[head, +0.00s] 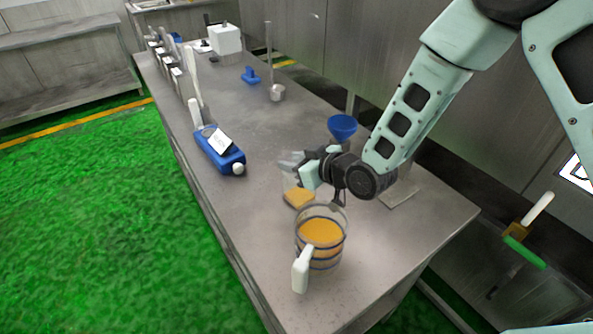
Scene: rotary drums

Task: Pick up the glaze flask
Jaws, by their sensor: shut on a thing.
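The glaze flask (298,197) is a clear vessel with orange glaze low inside it, near the front of the steel table. My gripper (304,171) reaches in from the right and is shut on its upper part. The gripper hides part of the flask's top and neck. The flask looks upright; I cannot tell whether its base touches the table.
A clear jug (320,248) of orange liquid with a white handle stands just in front of the flask. A blue jerrycan (219,151) lies to the left. A blue funnel (342,127) is behind my gripper. The table (245,105) is clear at mid-length.

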